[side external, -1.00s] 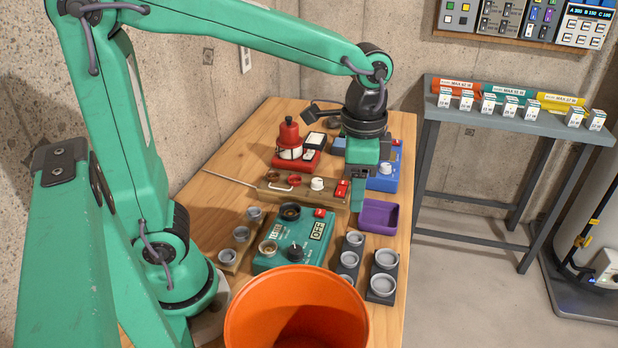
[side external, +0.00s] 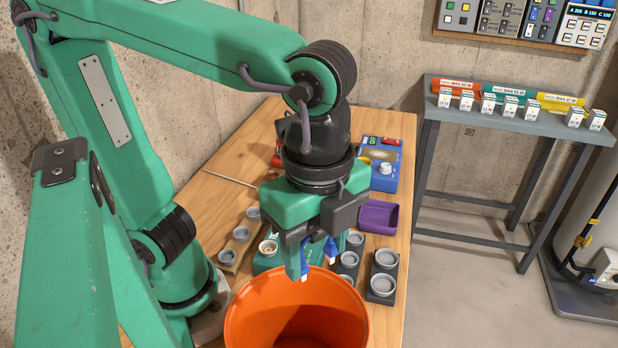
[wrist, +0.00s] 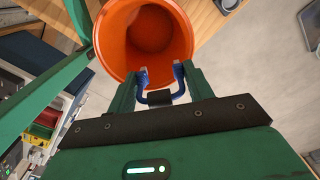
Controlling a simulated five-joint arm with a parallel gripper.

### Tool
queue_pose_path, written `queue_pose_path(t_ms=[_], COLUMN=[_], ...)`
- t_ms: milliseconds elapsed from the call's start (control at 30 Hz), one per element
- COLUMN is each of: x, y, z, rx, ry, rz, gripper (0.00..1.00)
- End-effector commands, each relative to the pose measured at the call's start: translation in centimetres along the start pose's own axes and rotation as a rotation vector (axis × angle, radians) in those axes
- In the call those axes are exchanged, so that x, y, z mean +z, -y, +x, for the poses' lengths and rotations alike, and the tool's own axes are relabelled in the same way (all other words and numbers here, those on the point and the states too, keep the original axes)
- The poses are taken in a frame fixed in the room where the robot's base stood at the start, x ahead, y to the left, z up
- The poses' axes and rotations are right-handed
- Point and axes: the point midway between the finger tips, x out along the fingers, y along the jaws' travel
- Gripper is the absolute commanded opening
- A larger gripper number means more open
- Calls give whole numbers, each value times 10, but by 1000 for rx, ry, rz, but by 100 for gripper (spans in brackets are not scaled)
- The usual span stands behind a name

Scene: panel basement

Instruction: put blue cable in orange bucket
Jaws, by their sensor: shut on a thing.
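The orange bucket (side external: 247,318) stands upright at the front of the bench in the side view, its mouth facing up. In the wrist view the bucket (wrist: 118,45) opens just beyond my fingertips, and its inside looks empty. The short blue cable (wrist: 163,97) is bent in a U between my fingers, with a pale plug at each end and a dark sleeve at its middle. In the side view the blue cable (side external: 331,247) hangs partly hidden by my fingers. My gripper (side external: 313,262) is shut on it, above the bucket's far rim.
A purple tray (side external: 378,217) and grey cups on dark blocks (side external: 384,272) lie right of my gripper. A wooden block with cups (side external: 238,236) is on the left. A teal tester (side external: 264,262) is mostly hidden behind my gripper.

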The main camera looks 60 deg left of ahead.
Motion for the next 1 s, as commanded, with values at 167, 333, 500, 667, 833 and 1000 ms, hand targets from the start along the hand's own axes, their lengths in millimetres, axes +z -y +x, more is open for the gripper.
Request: queue_pose_path(t_ms=[167,333,500,667,833,1000], x=[-2,-3,-3,-3,-2,-2], y=[-23,-32,-34,-33,-33,-33], z=[-5,-7,-7,-6,0,10], rx=[0,0,0,0,1,1], ry=[-1,0,0,1,2,2], rz=[100,141,148,147,147,146], gripper=[30,30,30,30,30,30])
